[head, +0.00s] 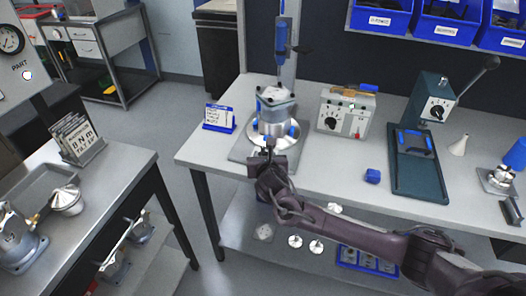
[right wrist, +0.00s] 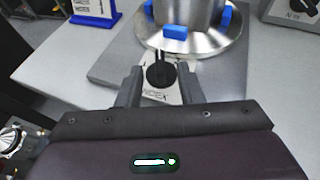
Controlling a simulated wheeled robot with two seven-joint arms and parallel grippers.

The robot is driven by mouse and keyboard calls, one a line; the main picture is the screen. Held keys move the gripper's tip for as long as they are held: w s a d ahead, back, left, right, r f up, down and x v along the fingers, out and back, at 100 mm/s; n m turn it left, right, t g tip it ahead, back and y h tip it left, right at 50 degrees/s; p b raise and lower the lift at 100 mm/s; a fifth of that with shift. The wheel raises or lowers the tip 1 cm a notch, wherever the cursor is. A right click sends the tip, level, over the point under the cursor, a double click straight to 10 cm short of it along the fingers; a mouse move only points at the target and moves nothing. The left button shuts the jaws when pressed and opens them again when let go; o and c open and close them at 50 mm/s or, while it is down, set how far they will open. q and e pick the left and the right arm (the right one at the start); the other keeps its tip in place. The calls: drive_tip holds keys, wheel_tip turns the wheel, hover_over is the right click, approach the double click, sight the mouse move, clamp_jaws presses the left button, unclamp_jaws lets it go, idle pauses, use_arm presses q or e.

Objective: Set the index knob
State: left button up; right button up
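The index knob (right wrist: 160,74) is black with a pale pointer line. It sits on a light plate marked INDEX at the front of the fixture's grey base (right wrist: 112,68). In the head view the base (head: 243,150) carries a round metal turntable (head: 291,141) with a machined housing (head: 275,105) on it. My right gripper (right wrist: 159,71) has its two fingers apart, one on each side of the knob, with gaps visible. In the head view the right gripper (head: 269,152) reaches the front of the base and hides the knob. My left gripper is not in view.
A grey box with a dial (head: 346,112) and a green press (head: 429,100) stand right of the fixture. A blue sign (head: 219,118) stands left. Blue bins (head: 447,24) hang above.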

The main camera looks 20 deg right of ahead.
sight(263, 151)
drive_tip(key=shift+x, duration=1.75)
clamp_jaws()
